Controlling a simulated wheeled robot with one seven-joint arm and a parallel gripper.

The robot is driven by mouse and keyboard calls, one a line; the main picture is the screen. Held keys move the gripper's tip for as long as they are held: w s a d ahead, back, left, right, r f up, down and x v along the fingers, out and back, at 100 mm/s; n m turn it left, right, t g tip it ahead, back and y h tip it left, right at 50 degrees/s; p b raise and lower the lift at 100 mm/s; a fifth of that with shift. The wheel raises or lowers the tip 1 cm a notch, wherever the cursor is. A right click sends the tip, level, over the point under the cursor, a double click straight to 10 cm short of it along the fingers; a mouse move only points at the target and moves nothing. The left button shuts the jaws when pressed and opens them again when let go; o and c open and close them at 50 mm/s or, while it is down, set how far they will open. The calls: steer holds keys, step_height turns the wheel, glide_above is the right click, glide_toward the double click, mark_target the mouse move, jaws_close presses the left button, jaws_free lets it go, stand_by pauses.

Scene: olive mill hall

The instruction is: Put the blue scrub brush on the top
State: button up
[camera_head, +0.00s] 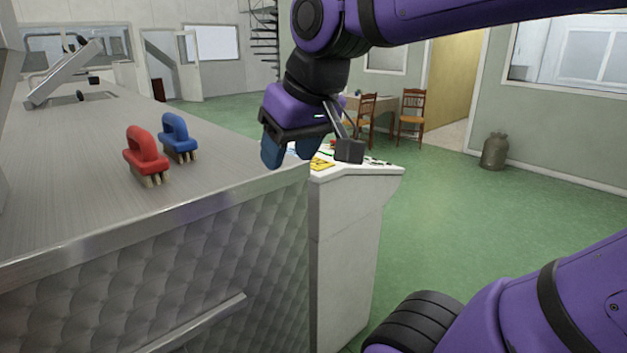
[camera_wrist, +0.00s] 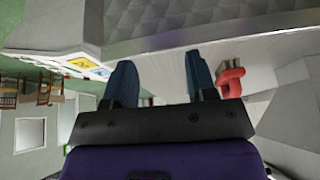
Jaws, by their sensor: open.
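The blue scrub brush (camera_head: 178,137) stands bristles down on the steel worktop (camera_head: 75,185) in the head view, with its looped handle up. A red scrub brush (camera_head: 146,155) stands close to its left and nearer to me. My gripper (camera_head: 288,153) hangs to the right of both brushes, beyond the worktop's right edge. In the wrist view my gripper (camera_wrist: 160,78) shows two blue fingers spread apart with nothing between them. The red brush (camera_wrist: 231,79) shows beside the right finger there. I cannot make out the blue brush in the wrist view.
A white cabinet (camera_head: 345,230) with coloured labels on its top adjoins the worktop, just under and behind my gripper. A raised metal part (camera_head: 65,75) stands at the worktop's far left. Chairs (camera_head: 412,112) and a grey canister (camera_head: 495,150) stand beyond open green floor.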

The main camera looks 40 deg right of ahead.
steer(key=s+f, duration=0.4)
steer(key=shift+s+d, duration=0.1)
steer(key=shift+d, duration=0.25)
steer(key=shift+c, duration=0.9)
